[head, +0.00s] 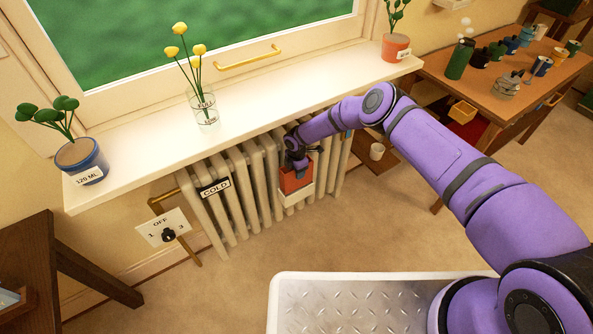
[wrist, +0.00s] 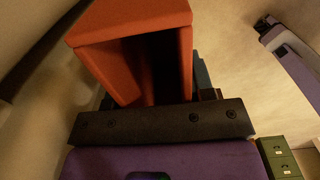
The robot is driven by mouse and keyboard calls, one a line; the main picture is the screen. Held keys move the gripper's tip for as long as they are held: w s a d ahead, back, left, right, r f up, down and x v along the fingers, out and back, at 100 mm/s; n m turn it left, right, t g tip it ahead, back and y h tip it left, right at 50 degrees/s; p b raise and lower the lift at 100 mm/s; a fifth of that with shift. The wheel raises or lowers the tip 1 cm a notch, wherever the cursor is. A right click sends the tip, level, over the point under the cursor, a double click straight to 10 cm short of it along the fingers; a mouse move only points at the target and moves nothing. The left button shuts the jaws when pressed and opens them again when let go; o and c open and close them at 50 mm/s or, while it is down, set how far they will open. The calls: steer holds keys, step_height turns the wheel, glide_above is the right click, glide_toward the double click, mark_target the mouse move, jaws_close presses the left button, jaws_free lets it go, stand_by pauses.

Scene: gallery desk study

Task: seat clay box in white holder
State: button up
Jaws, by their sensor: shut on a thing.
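The clay box (head: 291,181) is an orange-red open box in front of the radiator in the head view. In the wrist view the clay box (wrist: 128,25) fills the upper middle, with its dark hollow facing the camera. My gripper (head: 301,170) is shut on its wall from above. The white holder (head: 296,196) hangs on the radiator front. The box stands upright at the holder, its lower edge hidden behind the holder's white front; I cannot tell how deep it sits. The holder does not show clearly in the wrist view.
The radiator (head: 228,190) stands under the white windowsill (head: 245,109), which bears potted plants and a glass vase (head: 203,108). A dial plate (head: 163,228) is at its left. A wooden table (head: 483,85) with pots stands at the right.

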steer(key=shift+f, duration=3.2)
stand_by(1.2)
steer(key=shift+f, duration=0.35)
steer(key=shift+f, duration=0.35)
stand_by(0.3)
steer(key=shift+f, duration=0.25)
steer(key=o, duration=1.3)
steer(key=shift+c, duration=0.2)
